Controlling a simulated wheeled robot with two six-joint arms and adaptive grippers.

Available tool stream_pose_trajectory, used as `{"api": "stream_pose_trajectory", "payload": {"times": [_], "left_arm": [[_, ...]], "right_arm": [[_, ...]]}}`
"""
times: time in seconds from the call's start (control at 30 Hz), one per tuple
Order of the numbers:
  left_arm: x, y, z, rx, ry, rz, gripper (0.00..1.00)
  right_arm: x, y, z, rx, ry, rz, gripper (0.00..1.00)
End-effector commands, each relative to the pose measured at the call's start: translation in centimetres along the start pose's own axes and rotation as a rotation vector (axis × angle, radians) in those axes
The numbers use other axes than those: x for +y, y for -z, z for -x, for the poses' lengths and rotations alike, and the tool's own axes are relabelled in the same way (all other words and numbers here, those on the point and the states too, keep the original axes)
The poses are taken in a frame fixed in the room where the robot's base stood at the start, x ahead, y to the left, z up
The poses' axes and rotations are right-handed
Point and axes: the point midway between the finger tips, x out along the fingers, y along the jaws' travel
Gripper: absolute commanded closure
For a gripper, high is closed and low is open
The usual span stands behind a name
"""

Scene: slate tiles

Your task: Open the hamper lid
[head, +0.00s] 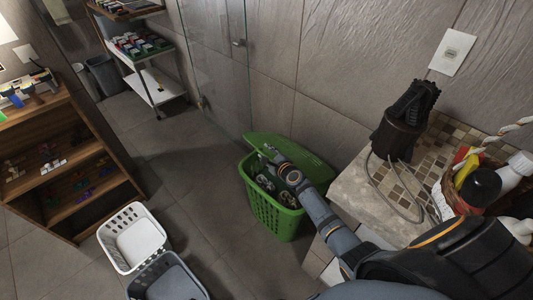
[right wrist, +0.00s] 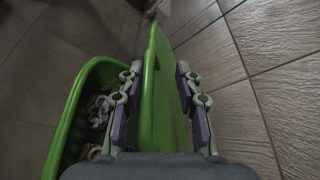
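The green hamper (head: 273,217) stands on the floor by the wall, with slotted sides. Its green lid (head: 303,158) is raised at a tilt along the wall side, and light and dark items show inside the open top. My right gripper (head: 268,152) reaches over the hamper at the lid. In the right wrist view, the lid (right wrist: 163,95) stands between the two fingers of my right gripper (right wrist: 157,100). The fingers are spread, with a gap on the left side of the lid; contact on the right side is unclear. My left gripper is out of view.
A white basket (head: 133,238) and a grey basket (head: 167,278) stand on the floor at the lower left, near a wooden shelf (head: 62,165). A stone counter (head: 352,190) with bottles is at the right. A glass panel (head: 222,60) rises behind. The middle floor is clear.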

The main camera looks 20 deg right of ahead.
Motion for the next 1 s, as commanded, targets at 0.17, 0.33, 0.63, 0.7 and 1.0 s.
{"api": "stream_pose_trajectory", "payload": {"times": [0.17, 0.33, 0.63, 0.7, 1.0], "left_arm": [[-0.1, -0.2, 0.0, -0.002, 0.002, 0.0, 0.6], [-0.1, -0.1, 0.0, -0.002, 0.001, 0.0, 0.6], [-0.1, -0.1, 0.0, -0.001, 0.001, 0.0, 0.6], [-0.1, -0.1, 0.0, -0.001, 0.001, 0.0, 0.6], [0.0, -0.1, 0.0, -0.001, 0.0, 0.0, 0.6]], "right_arm": [[-0.2, -0.3, 0.1, -0.003, -0.001, 0.002, 0.66], [-1.2, -1.3, 0.5, -0.006, -0.001, 0.004, 0.66], [-4.7, -4.7, 1.9, -0.005, 0.002, 0.006, 0.66], [-5.5, -5.5, 2.3, -0.002, 0.002, 0.004, 0.66], [-6.8, -6.8, 2.8, 0.001, 0.0, 0.001, 0.66]]}}
